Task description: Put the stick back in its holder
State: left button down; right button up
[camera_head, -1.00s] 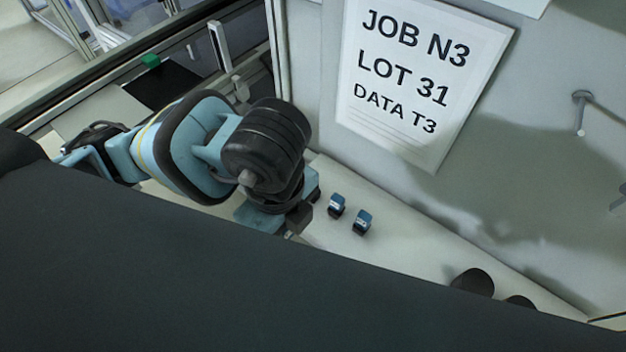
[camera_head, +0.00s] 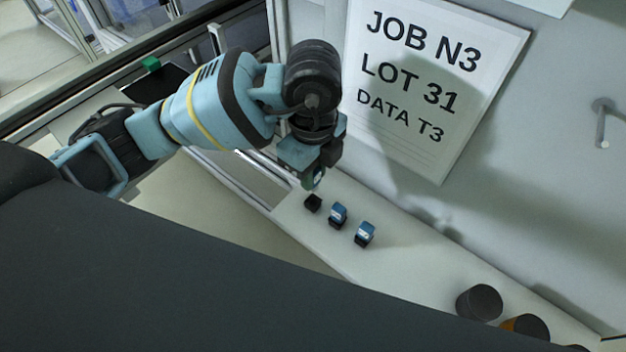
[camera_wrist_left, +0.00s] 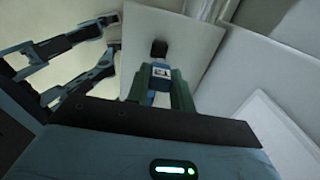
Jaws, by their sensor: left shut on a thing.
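My left gripper (camera_head: 316,180) is shut on a small blue stick, held just above the empty black holder (camera_head: 313,203) on the white ledge. In the head view the gripper hides most of this stick. In the left wrist view the stick (camera_wrist_left: 160,72), with a pale label, sits between the green fingers, and the black holder (camera_wrist_left: 159,48) shows just beyond its end. The stick looks apart from the holder, but the exact gap is hard to tell. My right gripper is not in view.
Two more blue sticks (camera_head: 338,212) (camera_head: 365,232) stand in black holders to the right along the ledge (camera_head: 415,268). Dark round things (camera_head: 479,302) stand further right. A wall with a paper sign (camera_head: 425,80) and a peg (camera_head: 602,122) rises behind.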

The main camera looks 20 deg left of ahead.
pick_arm(q)
notch_tip(320, 180, down, 4)
jog(key=shift+s+r, duration=0.1)
jog(key=shift+r, duration=0.15)
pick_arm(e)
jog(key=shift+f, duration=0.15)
pick_arm(q)
jog(key=shift+f, duration=0.6)
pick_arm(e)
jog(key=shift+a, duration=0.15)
pick_arm(q)
jog(key=c, duration=1.2)
grip_release()
jog(key=shift+c, duration=0.2)
jog(key=shift+r, duration=0.55)
notch_tip(320, 180, up, 12)
jog(key=shift+r+p, duration=0.1)
jog(key=shift+p, duration=0.65)
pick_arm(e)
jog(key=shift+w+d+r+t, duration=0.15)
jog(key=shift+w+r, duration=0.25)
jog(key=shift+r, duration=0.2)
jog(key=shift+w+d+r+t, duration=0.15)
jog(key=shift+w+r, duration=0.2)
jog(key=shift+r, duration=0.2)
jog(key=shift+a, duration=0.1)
